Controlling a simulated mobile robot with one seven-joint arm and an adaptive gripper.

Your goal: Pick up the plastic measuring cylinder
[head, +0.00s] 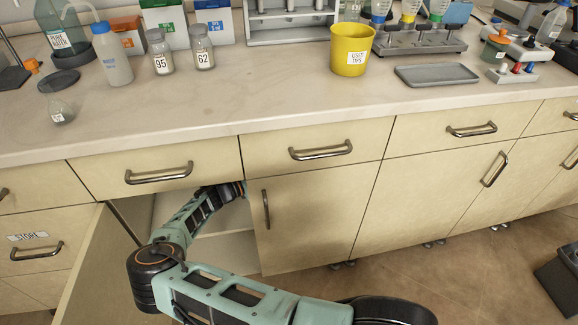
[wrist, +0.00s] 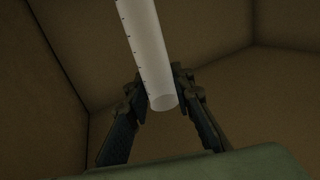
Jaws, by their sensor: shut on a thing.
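The plastic measuring cylinder (wrist: 147,50) shows in the wrist view as a pale translucent tube with dark graduation marks. It runs from the top edge down to a round end between the fingers. My gripper (wrist: 162,90) is shut on it, with one dark finger on each side. Its upper part is cut off by the frame. In the head view my arm reaches into an open cupboard under the bench, and the gripper and cylinder are hidden inside.
The cupboard door (head: 92,275) stands open at the left. The counter (head: 225,112) lies above the opening, and a closed cupboard door (head: 310,220) is at its right. Dim brown cupboard walls (wrist: 40,80) surround the gripper. A yellow tips bin (head: 350,42) stands on the counter.

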